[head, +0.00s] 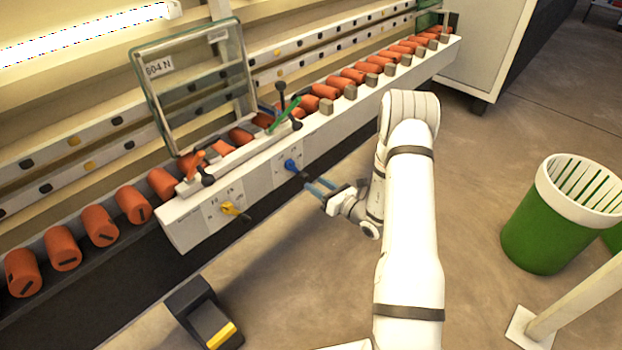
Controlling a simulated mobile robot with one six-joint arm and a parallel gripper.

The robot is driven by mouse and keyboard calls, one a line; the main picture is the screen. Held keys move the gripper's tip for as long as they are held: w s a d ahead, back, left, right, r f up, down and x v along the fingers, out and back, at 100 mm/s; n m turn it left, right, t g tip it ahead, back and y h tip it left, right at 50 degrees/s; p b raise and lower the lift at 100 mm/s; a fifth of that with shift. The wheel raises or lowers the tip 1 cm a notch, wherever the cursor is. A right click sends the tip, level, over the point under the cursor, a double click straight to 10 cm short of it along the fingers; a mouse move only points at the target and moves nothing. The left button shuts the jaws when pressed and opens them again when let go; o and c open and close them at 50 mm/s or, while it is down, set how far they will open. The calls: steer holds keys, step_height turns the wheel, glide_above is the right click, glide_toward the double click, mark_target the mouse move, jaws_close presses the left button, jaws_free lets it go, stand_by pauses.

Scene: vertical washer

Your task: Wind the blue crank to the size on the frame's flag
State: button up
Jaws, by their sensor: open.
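The blue crank (291,165) sits on the pale front face of the machine's control block, with a dark handle pointing to the lower right. My gripper (320,188) is open and empty, a little right of and below the crank. Its blue fingers point left toward the crank and look apart from it. The frame (243,75), with a grey-green edge and clear pane, stands upright in the machine. Any size marks by the crank are too small to read.
A yellow crank (230,208) is on the same block, left of the blue one. Orange rollers (133,203) line the conveyor. A black pedal-like box (205,315) is on the floor below. A green bin (541,235) stands at right. Open floor lies between.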

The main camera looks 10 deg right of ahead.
steer(key=shift+v, duration=1.85)
steer(key=s+a+r+n+g+y+p, duration=0.1)
steer(key=s+a+r+n+g+p, duration=0.45)
steer(key=r, duration=0.45)
steer(key=s+a+r+n+g+y+p, duration=0.1)
steer(key=s+a+r+n+g+p, duration=0.4)
steer(key=r, duration=0.5)
steer(key=s+a+r+n+g+y+p, duration=0.1)
steer(key=s+a+r+n+g+p, duration=0.25)
steer(key=r+n, duration=0.55)
steer(key=s+d+r+n+h+p, duration=0.3)
steer(key=s+r+n+h+p, duration=0.1)
steer(key=r, duration=0.4)
steer(key=s+d+r+n+t+h+p, duration=0.1)
steer(key=s+d+r+n+h+p, duration=0.3)
steer(key=r, duration=0.4)
steer(key=s+d+r+n+h+p, duration=0.3)
steer(key=s+r+n+h+p, duration=0.1)
steer(key=s+r+h+p, duration=0.1)
step_height(320, 180, up, 3)
steer(key=shift+s+d+r+t+p, duration=0.15)
steer(key=shift+s+t+p, duration=0.15)
steer(key=shift+s+p, duration=0.65)
steer(key=shift+s+d+r+h, duration=0.15)
steer(key=shift+d+h, duration=0.1)
steer(key=shift+h, duration=0.05)
steer(key=shift+c, duration=1)
